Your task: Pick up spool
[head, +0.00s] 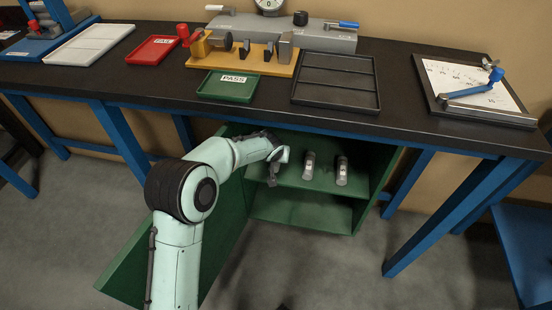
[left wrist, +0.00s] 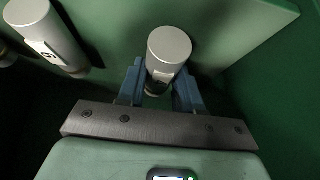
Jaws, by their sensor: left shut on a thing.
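My left gripper (head: 276,168) reaches into the open green cabinet under the bench, at the left end of its upper shelf. In the left wrist view its blue fingers (left wrist: 160,88) are shut on a grey cylindrical spool (left wrist: 169,48), one finger on each side. A second grey spool with a pale label (left wrist: 45,38) stands beside it, apart from the fingers. In the head view two spools stand free on the shelf, one in the middle (head: 309,166) and one to the right (head: 342,171). My arm partly hides the held spool there. My right gripper is not in view.
The green cabinet (head: 300,208) has side walls close to the gripper and an open door at the left. On the dark bench above stand a green PASS tray (head: 228,87), a black divided tray (head: 337,82) and a red tray (head: 152,49). The lower shelf looks empty.

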